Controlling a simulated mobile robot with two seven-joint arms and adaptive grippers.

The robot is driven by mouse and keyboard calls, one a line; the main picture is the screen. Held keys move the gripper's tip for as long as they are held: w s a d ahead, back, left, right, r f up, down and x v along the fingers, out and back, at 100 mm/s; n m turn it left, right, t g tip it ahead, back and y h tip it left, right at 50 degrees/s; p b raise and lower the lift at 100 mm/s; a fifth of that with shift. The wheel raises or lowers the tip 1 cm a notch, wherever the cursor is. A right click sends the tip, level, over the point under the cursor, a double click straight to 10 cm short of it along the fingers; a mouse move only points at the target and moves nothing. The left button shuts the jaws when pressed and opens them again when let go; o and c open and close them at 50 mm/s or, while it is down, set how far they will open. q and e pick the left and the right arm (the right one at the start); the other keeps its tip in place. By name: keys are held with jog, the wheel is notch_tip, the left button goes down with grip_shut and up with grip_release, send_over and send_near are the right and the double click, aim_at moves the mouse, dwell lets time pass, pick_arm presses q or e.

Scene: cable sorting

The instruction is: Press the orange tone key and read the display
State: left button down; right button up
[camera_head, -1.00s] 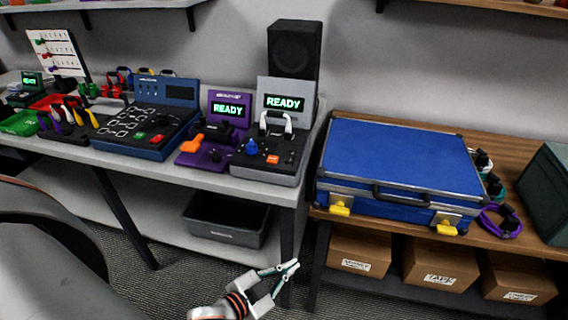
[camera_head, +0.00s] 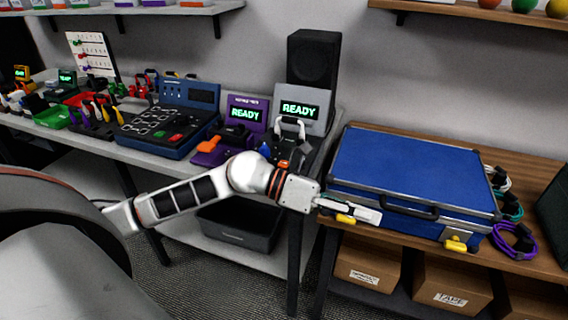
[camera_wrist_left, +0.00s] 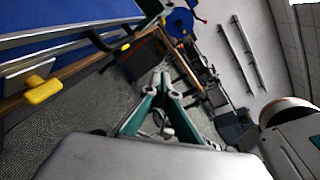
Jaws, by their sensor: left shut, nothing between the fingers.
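The grey tester stands at the right end of the grey bench. Its display (camera_head: 299,109) reads READY in green. The orange key (camera_head: 284,163) on its dark deck shows only as a small patch just above my left wrist, which hides part of the deck front. A blue knob (camera_head: 265,149) and a pale handle (camera_head: 290,127) are also on it. My left gripper (camera_head: 378,216) is shut and empty, right of the tester and in front of the blue case's front left corner. In the left wrist view its green-and-grey fingers (camera_wrist_left: 162,80) meet at the tips.
A purple unit (camera_head: 246,113), also reading READY, stands left of the tester. A black speaker (camera_head: 313,62) stands behind. A dark bin (camera_head: 237,232) sits below.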

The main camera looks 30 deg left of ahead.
pick_arm(q)
jog(key=w+a+r+m+t+y, duration=0.1)
jog(key=w+a+r+y, duration=0.1)
jog(key=a, duration=0.7)
jog(key=w+a+r+m+t+y, duration=0.1)
jog(key=w+a+r+m+y, duration=0.1)
jog(key=a+y, duration=0.4)
jog(key=w+a+r+m+t+y, duration=0.1)
jog(key=w+a+y, duration=0.4)
jog(key=a, duration=0.6)
notch_tip(320, 180, up, 2)
jog(key=shift+w+a+r+m+t, duration=0.2)
jog(key=shift+w+a+m+t, duration=0.15)
jog(key=shift+t, duration=0.25)
jog(key=shift+f, duration=0.1)
